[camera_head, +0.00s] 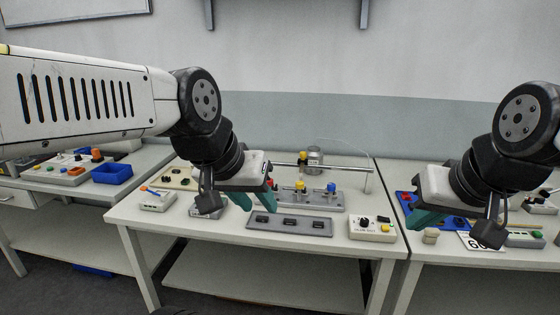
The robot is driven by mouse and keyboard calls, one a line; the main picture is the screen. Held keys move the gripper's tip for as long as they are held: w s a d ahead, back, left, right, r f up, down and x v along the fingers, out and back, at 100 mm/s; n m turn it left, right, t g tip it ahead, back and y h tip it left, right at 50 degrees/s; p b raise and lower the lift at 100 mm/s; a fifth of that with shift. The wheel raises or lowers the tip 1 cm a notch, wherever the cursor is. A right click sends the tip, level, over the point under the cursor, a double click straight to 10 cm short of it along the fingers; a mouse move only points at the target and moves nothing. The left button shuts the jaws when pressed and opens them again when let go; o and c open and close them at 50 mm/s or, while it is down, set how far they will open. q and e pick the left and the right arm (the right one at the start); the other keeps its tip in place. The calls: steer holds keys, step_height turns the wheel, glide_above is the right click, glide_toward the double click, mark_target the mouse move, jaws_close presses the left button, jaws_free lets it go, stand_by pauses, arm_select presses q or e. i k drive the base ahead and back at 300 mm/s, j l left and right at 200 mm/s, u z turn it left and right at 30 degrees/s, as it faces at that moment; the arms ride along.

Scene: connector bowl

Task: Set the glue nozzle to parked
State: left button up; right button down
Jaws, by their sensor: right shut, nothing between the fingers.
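A light box (373,229) with a black knob and a yellow button stands at the front right of the middle table. Its printed label is too small to read, so I cannot tell whether it is the glue nozzle control or how it is set. My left gripper (258,203) hangs above the left part of the middle table. Its teal fingers point down, and I cannot tell whether they are open. My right gripper (428,218) is shut and empty, over the left part of the right table, to the right of the knob box.
A grey tray (256,222) with dark pieces lies at the middle table's front. Behind it stand a grey fixture (318,206) with coloured knobs and a metal rail (345,167). A switch box (157,201) is at left. A blue bin (112,173) sits on the left table.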

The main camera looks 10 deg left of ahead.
mark_target(302, 161)
steer(key=u, duration=0.25)
steer(key=i+j+z, duration=0.1)
steer(key=i, duration=0.35)
steer(key=i+j, duration=0.3)
steer(key=i, duration=0.15)
steer(key=z, duration=0.05)
